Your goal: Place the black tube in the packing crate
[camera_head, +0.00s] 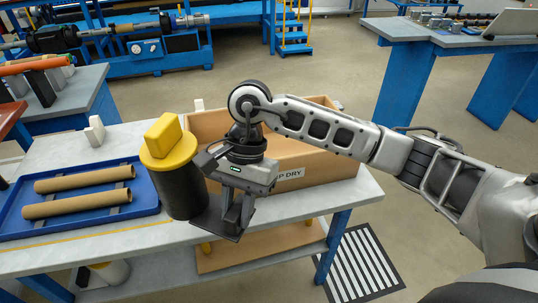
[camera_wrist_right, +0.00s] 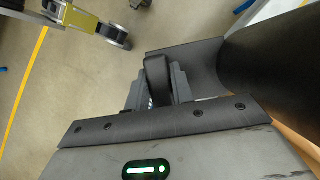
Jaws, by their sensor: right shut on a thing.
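In the right wrist view the tube (camera_wrist_right: 278,62) fills the upper right. My right gripper (camera_head: 234,212) is just right of the tube, pointing down and shut on a dark upright grip (camera_wrist_right: 157,78). A flat dark plate (camera_head: 215,222) lies around this grip, beside the tube's foot; whether they are joined is unclear. The packing crate (camera_head: 325,168), brown with a "DRY" label, stands behind my right gripper, partly hidden by my arm. My left gripper is out of view.
A blue tray (camera_head: 85,231) with two brown tubes (camera_head: 82,178) lies left of the black tube. A white block (camera_head: 95,131) stands behind the tray. The bench's front edge (camera_head: 290,220) is close to my right gripper. A striped mat (camera_head: 358,265) lies on the floor.

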